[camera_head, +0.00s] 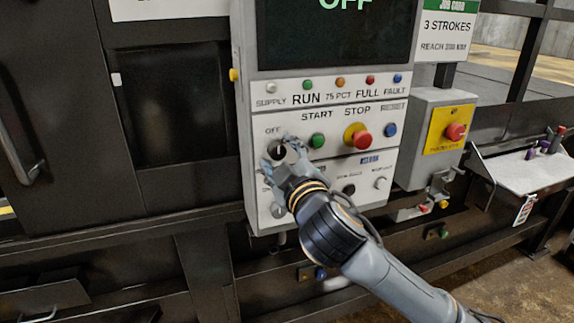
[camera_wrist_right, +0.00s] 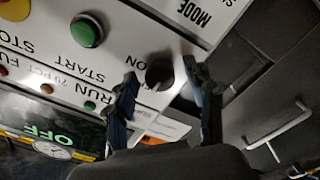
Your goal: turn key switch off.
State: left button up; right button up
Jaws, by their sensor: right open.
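The key switch (camera_head: 279,152) is a black knob on the white control panel, under an "OFF" label and left of the green START button. It also shows in the right wrist view (camera_wrist_right: 159,70) as a dark round knob. My right gripper (camera_head: 284,149) is open, with its fingers on either side of the knob. In the right wrist view, the two fingertips (camera_wrist_right: 161,80) flank the knob with gaps visible. Whether they touch it cannot be told. The knob's exact turn angle is unclear. My left gripper is not in view.
The START button (camera_head: 317,141), red STOP button (camera_head: 362,139) and blue RESET button (camera_head: 390,130) sit to the right. The screen (camera_head: 335,40) above reads "OFF". A yellow box face with a red button (camera_head: 455,131) and a side shelf (camera_head: 530,170) stand further right.

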jog(key=v, duration=1.1)
jog(key=shift+s, duration=0.3)
jog(key=shift+d, duration=0.1)
